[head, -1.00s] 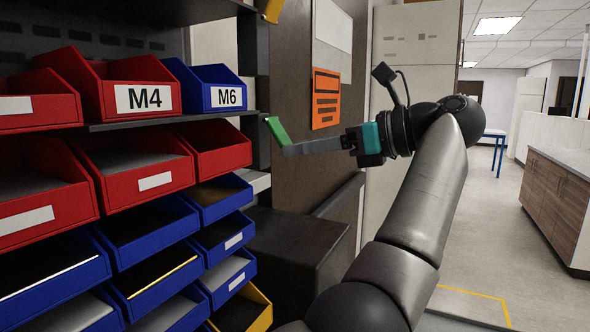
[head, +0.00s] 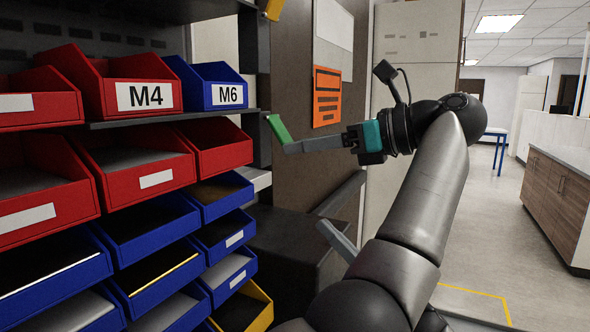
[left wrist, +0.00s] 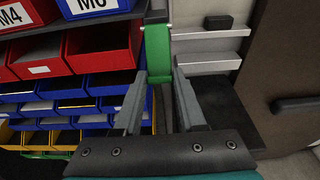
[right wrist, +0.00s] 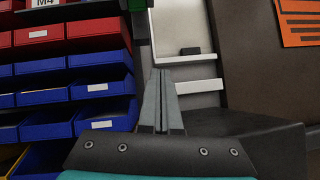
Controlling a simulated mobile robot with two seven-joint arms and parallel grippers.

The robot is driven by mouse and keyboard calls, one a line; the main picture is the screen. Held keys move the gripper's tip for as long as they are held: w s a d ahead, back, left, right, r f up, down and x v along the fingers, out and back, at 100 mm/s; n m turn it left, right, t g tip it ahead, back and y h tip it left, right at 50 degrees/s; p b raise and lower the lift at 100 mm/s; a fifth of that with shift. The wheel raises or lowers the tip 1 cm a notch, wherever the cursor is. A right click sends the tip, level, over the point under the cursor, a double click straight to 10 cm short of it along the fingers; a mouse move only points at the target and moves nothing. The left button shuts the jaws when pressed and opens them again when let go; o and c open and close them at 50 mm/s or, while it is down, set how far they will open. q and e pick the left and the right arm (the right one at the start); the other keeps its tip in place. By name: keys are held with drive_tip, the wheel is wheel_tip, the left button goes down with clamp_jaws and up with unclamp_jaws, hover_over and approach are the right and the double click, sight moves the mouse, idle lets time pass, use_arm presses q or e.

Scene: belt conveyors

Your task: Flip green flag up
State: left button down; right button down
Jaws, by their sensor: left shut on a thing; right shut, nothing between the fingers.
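The green flag (head: 279,128) is a small flat plate at the shelf's right edge, tilted, with its lower end to the right in the head view. My left gripper (head: 291,148) is shut on its lower end. In the left wrist view the flag (left wrist: 158,52) hangs between the two fingers (left wrist: 158,85). My right gripper (head: 323,225) is lower, beside the dark box; it is shut and empty. In the right wrist view its closed fingertips (right wrist: 160,72) are below the flag (right wrist: 138,5), apart from it. The flag's hinge is not clear.
Red bins (head: 140,180) and blue bins (head: 160,232) fill the rack at left. A dark box (head: 292,235) and a brown panel with an orange sign (head: 327,97) stand right of the rack. Open floor lies at far right.

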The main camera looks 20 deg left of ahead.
sight(263, 167)
drive_tip(key=a+r+n+g, duration=0.1)
drive_tip(key=a+r, duration=0.1)
drive_tip(key=a, duration=0.1)
drive_tip(key=s+a+r+n+g, duration=0.1)
drive_tip(key=a+r+n, duration=0.1)
drive_tip(key=a+r, duration=0.1)
drive_tip(key=a+r+n+g, duration=0.1)
drive_tip(key=a+r, duration=0.2)
drive_tip(key=shift+s+r+n+g+y, duration=0.25)
drive_tip(key=shift+n+g+y, duration=0.05)
drive_tip(key=shift+g+y, duration=0.1)
drive_tip(key=shift+s+d+r, duration=0.1)
drive_tip(key=shift+d+r, duration=1.2)
drive_tip(key=shift+d, duration=0.2)
drive_tip(key=shift+d+r, duration=0.45)
drive_tip(key=shift+d, duration=0.1)
